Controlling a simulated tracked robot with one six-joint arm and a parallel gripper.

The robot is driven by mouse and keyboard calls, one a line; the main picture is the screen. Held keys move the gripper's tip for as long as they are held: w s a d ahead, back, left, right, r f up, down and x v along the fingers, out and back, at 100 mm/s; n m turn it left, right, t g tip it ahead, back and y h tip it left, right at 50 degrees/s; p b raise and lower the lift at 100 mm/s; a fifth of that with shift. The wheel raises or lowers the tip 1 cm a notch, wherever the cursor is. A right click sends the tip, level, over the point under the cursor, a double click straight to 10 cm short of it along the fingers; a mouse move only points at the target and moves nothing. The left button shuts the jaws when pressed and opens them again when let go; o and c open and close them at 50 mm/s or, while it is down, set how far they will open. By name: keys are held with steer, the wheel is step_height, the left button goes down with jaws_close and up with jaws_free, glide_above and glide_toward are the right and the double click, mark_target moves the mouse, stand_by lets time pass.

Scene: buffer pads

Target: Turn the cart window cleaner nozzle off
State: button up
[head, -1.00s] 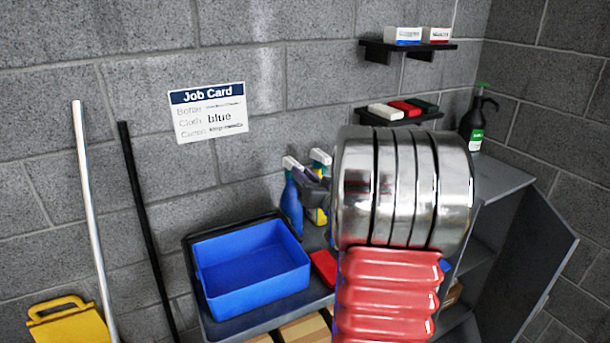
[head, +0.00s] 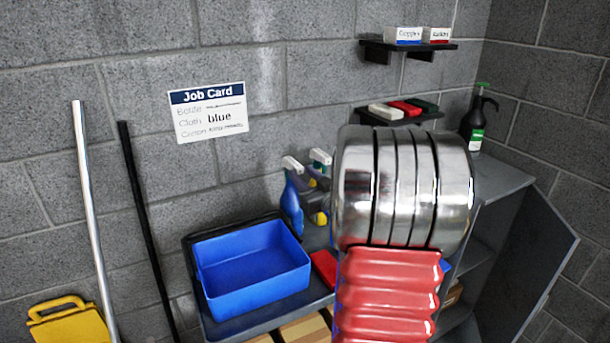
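A blue spray bottle (head: 291,207) with a white nozzle (head: 291,163) stands at the back of the cart, left of my arm. A second spray head, white and teal (head: 320,158), shows just right of it; its bottle is largely covered. No label is legible, and the nozzle settings are too small to read. My gripper (head: 317,201) is beside the blue bottle, on its right. Its two grey fingers with yellow ends appear apart, one above the other. The rest of it is hidden behind my silver and red arm. I cannot tell whether it touches a bottle.
A blue bin (head: 250,270) and a red cloth (head: 324,268) are on the cart (head: 212,325). Shelves hold boxes (head: 409,36) and folded cloths (head: 405,108). A dark green-topped bottle (head: 478,122) stands on the grey cabinet (head: 505,178). A job card (head: 208,112) hangs on the wall.

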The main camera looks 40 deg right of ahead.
steer(key=v, duration=0.7)
stand_by(0.7)
steer(key=shift+r, duration=0.1)
stand_by(0.4)
steer(key=w+a+r+g, duration=0.1)
steer(key=a+g, duration=0.5)
steer(key=a, duration=1.1)
steer(key=s+a+f+n+g+y, duration=0.1)
steer(key=s+a+f+g+y, duration=0.1)
steer(key=s+a, duration=0.6)
steer(key=s+a+f+n+g+y, duration=0.1)
steer(key=s+a+f+g+y, duration=0.1)
steer(key=s+a, duration=0.6)
steer(key=a+g+y, duration=0.1)
steer(key=a, duration=0.5)
steer(key=shift+s+a+f+n+g, duration=0.2)
steer(key=shift+s+a+n+g, duration=0.1)
steer(key=shift+s, duration=0.1)
